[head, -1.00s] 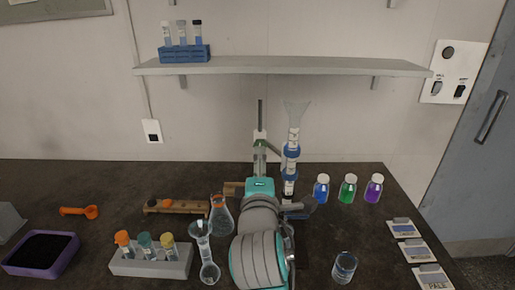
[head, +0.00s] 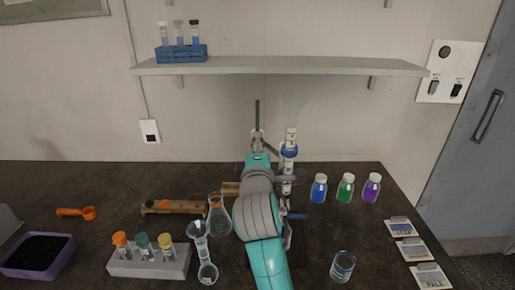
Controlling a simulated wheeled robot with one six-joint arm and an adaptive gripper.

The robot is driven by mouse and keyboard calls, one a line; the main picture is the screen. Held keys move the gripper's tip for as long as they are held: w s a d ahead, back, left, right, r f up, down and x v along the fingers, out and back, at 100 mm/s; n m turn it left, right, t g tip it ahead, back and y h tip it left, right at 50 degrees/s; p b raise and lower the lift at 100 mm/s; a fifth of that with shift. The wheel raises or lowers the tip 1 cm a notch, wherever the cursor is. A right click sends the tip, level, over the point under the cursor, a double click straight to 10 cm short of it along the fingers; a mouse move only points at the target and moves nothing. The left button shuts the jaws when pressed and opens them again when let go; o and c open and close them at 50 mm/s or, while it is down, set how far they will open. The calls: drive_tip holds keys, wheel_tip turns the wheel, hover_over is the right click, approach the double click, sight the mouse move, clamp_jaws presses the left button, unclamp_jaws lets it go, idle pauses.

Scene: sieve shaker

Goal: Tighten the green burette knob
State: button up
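I cannot make out the green knob; my arm covers part of the burette's lower area. My gripper (head: 258,143) is at the far end of my arm, in front of the stand rod and left of the burette. It is small and partly hidden by my wrist, so its opening and any contact are unclear.
A flask (head: 218,216), a glass cylinder (head: 198,246) and a tube rack (head: 150,263) stand left of my arm. Coloured bottles (head: 345,189), a beaker (head: 343,266) and cards (head: 414,249) are to the right. A wall shelf (head: 280,67) hangs above the bench.

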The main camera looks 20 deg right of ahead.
drive_tip(key=c, duration=0.6)
drive_tip(key=shift+m, duration=2.3)
drive_tip(key=shift+c, duration=0.2)
drive_tip(key=o, duration=1.2)
drive_tip(key=v, duration=1.2)
